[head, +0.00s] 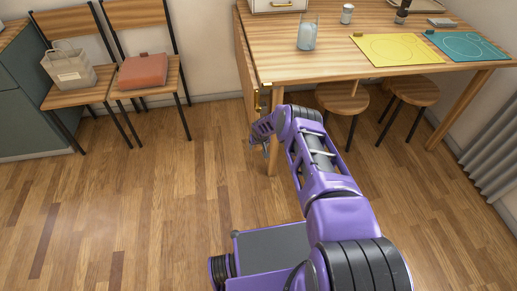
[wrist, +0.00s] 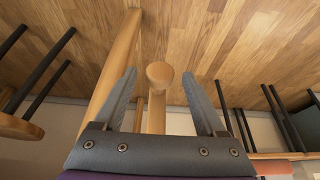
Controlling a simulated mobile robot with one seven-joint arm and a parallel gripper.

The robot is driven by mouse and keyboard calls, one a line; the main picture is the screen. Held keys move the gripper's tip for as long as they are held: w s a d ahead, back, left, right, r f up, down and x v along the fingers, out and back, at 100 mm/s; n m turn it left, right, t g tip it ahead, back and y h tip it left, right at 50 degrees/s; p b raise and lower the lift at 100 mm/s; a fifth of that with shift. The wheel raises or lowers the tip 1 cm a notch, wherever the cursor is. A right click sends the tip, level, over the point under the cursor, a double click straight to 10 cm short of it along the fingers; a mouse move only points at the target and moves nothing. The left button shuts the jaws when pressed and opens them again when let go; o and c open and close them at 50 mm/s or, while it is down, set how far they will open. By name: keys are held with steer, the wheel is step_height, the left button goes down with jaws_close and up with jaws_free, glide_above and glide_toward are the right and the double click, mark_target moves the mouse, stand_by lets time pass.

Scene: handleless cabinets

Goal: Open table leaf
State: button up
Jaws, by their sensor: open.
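The wooden table (head: 320,58) stands at the upper right in the head view. Its leaf (head: 244,62) hangs down along the table's left side, seen nearly edge-on. My gripper (head: 263,140) is low beside the table's near left corner, below the tabletop. In the wrist view my gripper (wrist: 159,78) is open, its two grey fingers spread. A pale wooden bar with a rounded end (wrist: 158,73) lies between the fingers, with gaps on both sides. I cannot tell which part of the table it is. A long wooden leg (wrist: 119,65) runs left of it.
A glass pitcher (head: 307,36), a yellow mat (head: 397,49) and a teal mat (head: 466,46) lie on the table. Stools (head: 342,98) stand under it. Two chairs hold a bag (head: 68,69) and an orange-red case (head: 143,70). The floor (head: 120,200) at left is clear.

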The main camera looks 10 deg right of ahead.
steer(key=shift+w+f, duration=0.1)
steer(key=shift+f, duration=0.1)
jaws_close()
stand_by(0.3)
stand_by(1.1)
